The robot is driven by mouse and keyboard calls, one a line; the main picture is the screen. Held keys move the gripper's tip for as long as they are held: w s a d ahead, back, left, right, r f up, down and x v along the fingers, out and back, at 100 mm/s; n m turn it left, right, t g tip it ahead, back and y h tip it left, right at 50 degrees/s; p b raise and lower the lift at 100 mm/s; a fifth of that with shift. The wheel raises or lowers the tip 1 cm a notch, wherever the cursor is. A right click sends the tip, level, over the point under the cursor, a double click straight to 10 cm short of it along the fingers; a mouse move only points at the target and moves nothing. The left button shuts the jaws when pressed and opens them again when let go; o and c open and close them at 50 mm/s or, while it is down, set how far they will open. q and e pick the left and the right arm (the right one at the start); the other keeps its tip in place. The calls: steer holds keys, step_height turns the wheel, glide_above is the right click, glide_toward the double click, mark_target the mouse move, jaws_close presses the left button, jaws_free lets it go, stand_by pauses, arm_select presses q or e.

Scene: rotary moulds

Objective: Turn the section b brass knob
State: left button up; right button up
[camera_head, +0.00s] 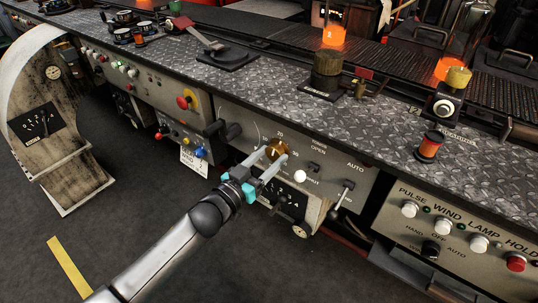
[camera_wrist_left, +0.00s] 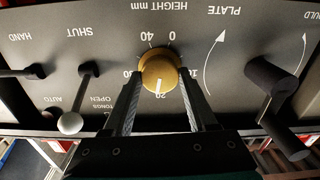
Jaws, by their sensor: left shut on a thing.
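The brass knob (camera_head: 277,148) sits on the grey front panel under the metal bench, in a dial with number marks. In the left wrist view the knob (camera_wrist_left: 158,72) is upside down under the words "HEIGHT mm", and its white pointer line is at the 20 mark. My left gripper (camera_head: 272,157) reaches the panel from the front, its two fingers on either side of the knob. In the left wrist view the fingers (camera_wrist_left: 160,80) are shut on the knob's sides. My right gripper is in neither view.
A white-ended lever (camera_head: 300,176) and a black lever (camera_head: 343,195) stick out right of the knob. A dark handle (camera_head: 228,130) juts out to its left. A panel of buttons (camera_head: 455,235) lies further right.

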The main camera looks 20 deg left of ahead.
arm_select(q)
steer(key=m+p, duration=0.1)
steer(key=m, duration=0.1)
steer(key=shift+r+m, duration=0.1)
steer(key=shift+m, duration=0.3)
steer(key=m+p, duration=0.1)
steer(key=m, duration=0.2)
steer(key=shift+m, duration=0.3)
steer(key=m, duration=0.2)
steer(key=shift+m, duration=2.6)
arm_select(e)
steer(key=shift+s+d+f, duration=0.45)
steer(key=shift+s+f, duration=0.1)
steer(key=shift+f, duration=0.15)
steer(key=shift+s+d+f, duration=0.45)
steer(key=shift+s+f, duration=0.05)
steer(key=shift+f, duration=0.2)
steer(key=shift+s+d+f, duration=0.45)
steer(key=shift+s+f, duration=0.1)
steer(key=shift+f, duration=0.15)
arm_select(q)
steer(key=o, duration=1.4)
steer(key=shift+c, duration=0.2)
steer(key=shift+s, duration=0.1)
